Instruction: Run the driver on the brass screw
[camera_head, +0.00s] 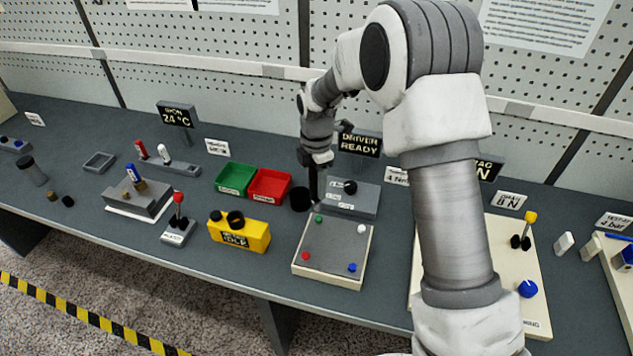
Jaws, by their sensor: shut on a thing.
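My gripper (316,162) points down over the bench and is shut on a dark driver (313,184). The driver hangs roughly upright, with its lower end near the far edge of a grey plate (334,250) on a cream base. Coloured heads sit near the plate's corners: green (318,218), white (361,229), red (305,256) and blue (352,267). The driver's end is close to the green head; I cannot tell whether it touches anything. I cannot make out a brass-coloured screw on the plate.
A grey box (359,204) with a black knob stands behind the plate, below a sign reading DRIVER READY (360,143). A black cup (300,200), red bin (269,185), green bin (235,179) and yellow box (240,236) stand left. My arm hides bench on the right.

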